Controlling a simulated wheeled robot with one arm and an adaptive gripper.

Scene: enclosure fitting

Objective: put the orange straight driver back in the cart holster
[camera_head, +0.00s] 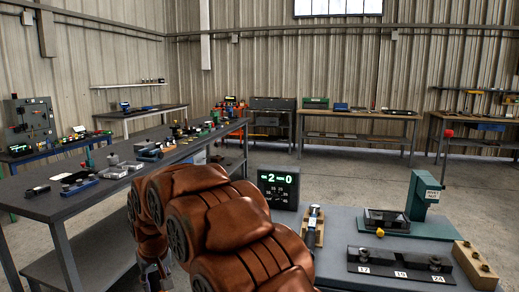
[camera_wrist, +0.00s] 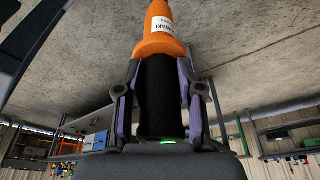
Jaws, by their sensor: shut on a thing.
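In the wrist view my gripper (camera_wrist: 160,88) is shut around the black grip of the orange straight driver (camera_wrist: 160,35). The driver's orange body, with a white label, extends beyond the fingers toward the top of the picture, where it is cut off. In the head view my arm hides much of the area at lower centre, and the driver cannot be made out.
The grey top (camera_head: 340,272) also bears a black numbered block (camera_head: 400,263), a dark fixture (camera_head: 387,220), a green press-like stand (camera_head: 421,200), a wooden block (camera_head: 475,265) and a display (camera_head: 278,188). A dark workbench (camera_head: 60,205) with parts stands left. Open floor lies behind.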

